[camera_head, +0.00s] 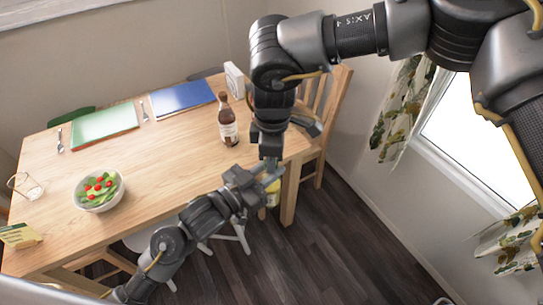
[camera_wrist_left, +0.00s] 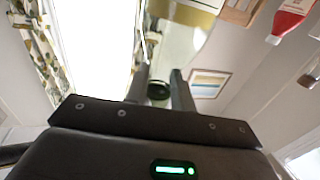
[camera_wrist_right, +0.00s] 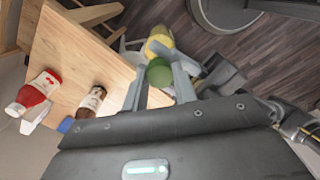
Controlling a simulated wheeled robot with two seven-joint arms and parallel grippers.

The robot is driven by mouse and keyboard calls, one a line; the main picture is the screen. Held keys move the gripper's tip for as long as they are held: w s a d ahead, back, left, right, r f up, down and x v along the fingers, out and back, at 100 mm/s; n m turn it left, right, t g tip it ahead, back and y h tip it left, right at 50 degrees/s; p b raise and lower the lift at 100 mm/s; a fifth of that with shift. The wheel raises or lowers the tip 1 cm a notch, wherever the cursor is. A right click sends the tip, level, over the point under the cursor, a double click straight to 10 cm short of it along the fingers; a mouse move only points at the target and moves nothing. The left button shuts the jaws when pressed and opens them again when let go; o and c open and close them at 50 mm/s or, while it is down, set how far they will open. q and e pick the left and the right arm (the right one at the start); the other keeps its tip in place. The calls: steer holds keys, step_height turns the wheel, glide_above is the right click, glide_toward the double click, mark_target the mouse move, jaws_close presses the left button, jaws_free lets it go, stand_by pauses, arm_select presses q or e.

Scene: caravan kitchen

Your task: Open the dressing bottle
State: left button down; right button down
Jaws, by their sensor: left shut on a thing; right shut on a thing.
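The dressing bottle, pale yellow with a green cap, is held between my two grippers off the near right table edge. In the head view only a small yellow part (camera_head: 272,197) shows. In the right wrist view the yellow body (camera_wrist_right: 160,42) lies beyond the green cap (camera_wrist_right: 159,75). My right gripper (camera_head: 270,165) comes from above and is shut at the cap; its fingers (camera_wrist_right: 160,88) flank it. My left gripper (camera_head: 262,182) comes from lower left and is shut on the bottle, its fingers (camera_wrist_left: 159,88) around a dark round part. The exact left contact is hidden.
A red bottle (camera_wrist_right: 38,90) shows in the right wrist view. A chair (camera_head: 330,105) stands behind. Dark floor (camera_head: 330,250) is clear.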

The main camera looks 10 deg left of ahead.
steer(key=n, duration=1.1)
steer(key=shift+n, duration=0.4)
steer(key=n, duration=0.4)
steer(key=shift+n, duration=0.4)
steer(key=n, duration=0.5)
steer(key=shift+w, duration=0.1)
steer(key=n, duration=0.4)
steer(key=shift+r+n, duration=0.1)
steer(key=shift+n, duration=0.2)
steer(key=n, duration=1.6)
